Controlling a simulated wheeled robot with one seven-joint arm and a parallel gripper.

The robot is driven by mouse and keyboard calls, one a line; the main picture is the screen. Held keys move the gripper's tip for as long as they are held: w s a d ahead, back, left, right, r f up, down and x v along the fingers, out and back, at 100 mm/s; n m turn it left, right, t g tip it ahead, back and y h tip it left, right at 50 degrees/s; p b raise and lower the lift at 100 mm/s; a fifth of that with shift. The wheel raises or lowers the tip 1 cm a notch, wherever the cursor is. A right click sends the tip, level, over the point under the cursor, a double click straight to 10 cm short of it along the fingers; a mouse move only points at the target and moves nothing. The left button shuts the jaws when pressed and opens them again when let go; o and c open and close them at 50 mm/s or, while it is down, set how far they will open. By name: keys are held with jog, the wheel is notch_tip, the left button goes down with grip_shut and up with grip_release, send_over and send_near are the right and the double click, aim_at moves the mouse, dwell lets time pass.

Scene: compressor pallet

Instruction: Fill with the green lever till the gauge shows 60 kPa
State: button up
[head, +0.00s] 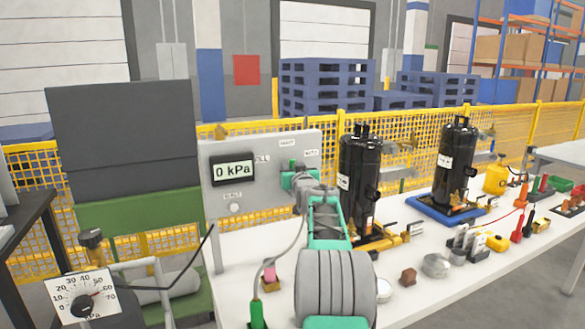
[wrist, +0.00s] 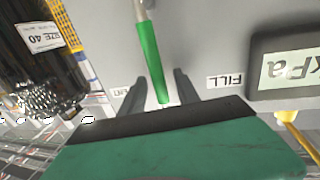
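The green lever (wrist: 149,55) is on the grey panel (head: 260,190) and sits between the two fingers of my gripper (wrist: 158,93) in the wrist view. The fingers are apart, with gaps visible on both sides of the lever. In the head view my gripper (head: 298,180) is at the panel's right part and hides most of the lever. The digital display (head: 233,170) reads 0 kPa. A FILL label (wrist: 224,80) shows upside down right of the lever; another label is partly hidden by the left finger. A dial gauge (head: 85,303) stands at lower left; its exact reading is unclear.
Small fittings and tools cover the white table (head: 420,270) at right. A yellow mesh fence (head: 400,130) runs behind.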

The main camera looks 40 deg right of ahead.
jog(key=shift+c, duration=0.4)
grip_shut()
dwell(0.9)
